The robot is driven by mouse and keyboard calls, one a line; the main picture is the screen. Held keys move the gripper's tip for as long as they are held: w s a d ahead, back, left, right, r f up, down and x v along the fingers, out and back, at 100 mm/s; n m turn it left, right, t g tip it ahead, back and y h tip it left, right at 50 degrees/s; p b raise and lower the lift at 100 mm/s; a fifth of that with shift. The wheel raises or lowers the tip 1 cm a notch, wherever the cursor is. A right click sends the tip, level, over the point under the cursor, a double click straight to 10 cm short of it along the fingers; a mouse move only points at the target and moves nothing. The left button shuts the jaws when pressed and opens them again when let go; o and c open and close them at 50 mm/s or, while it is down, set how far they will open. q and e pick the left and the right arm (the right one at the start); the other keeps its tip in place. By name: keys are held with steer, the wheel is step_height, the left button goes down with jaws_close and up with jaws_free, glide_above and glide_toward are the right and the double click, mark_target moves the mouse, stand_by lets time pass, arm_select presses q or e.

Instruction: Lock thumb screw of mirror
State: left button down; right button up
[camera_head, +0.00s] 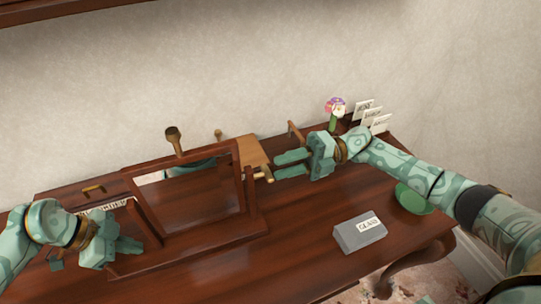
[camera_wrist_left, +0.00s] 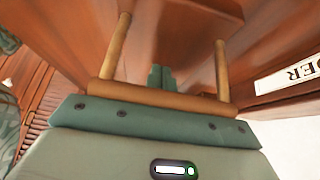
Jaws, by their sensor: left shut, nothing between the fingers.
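The mirror (camera_head: 197,193) stands tilted in a dark wooden frame on the table. A small light-coloured thumb screw (camera_head: 264,175) sticks out at its right side. My right gripper (camera_head: 277,165) is open beside this screw, its two fingers apart and pointing left with their tips close to it; I cannot tell if they touch. My left gripper (camera_head: 138,246) is shut and empty in front of the stand's lower left. In the left wrist view its fingertips (camera_wrist_left: 160,78) are together behind a wooden bar handle (camera_wrist_left: 160,97).
The dark table (camera_head: 300,235) has free room at front centre. A grey labelled box (camera_head: 354,235) and a green bowl (camera_head: 412,199) are at the right. A flower (camera_head: 335,108) and several cards (camera_head: 372,114) stand behind my right arm. A brass handle (camera_head: 93,189) is at the left.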

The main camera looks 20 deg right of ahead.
steer(key=d, duration=0.9)
steer(key=shift+d, duration=0.25)
steer(key=shift+s+r, duration=0.1)
